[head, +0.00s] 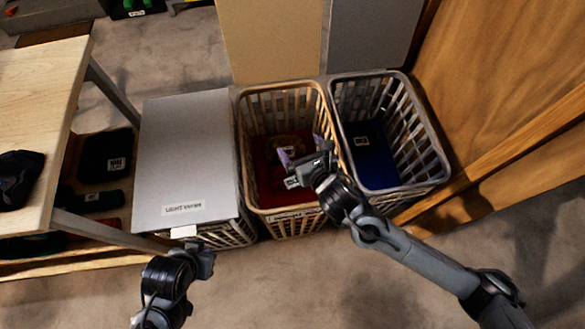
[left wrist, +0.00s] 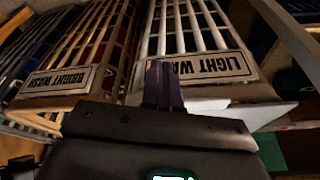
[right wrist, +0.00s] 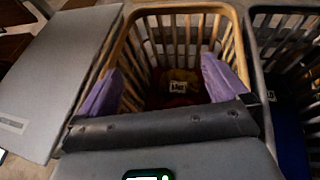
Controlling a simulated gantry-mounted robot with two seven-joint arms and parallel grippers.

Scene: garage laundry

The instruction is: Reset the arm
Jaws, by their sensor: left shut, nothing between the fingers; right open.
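My right gripper (head: 302,165) is above the tan middle basket (head: 243,135) in the head view. In the right wrist view its purple fingers (right wrist: 165,88) are spread wide with nothing between them. Red and yellowish cloth with a white tag (right wrist: 178,87) lies down in that basket. My left gripper (head: 193,243) is low in front of the lidded left basket in the head view. In the left wrist view its purple fingers (left wrist: 164,85) are together and empty, before the "LIGHT WASH" label (left wrist: 200,67).
A grey lid (head: 185,150) covers the left basket. A grey basket (head: 440,165) with dark blue cloth (head: 372,155) stands at the right, near a wooden panel (head: 490,80). A wooden table (head: 40,75) is at the left. The floor in front is clear.

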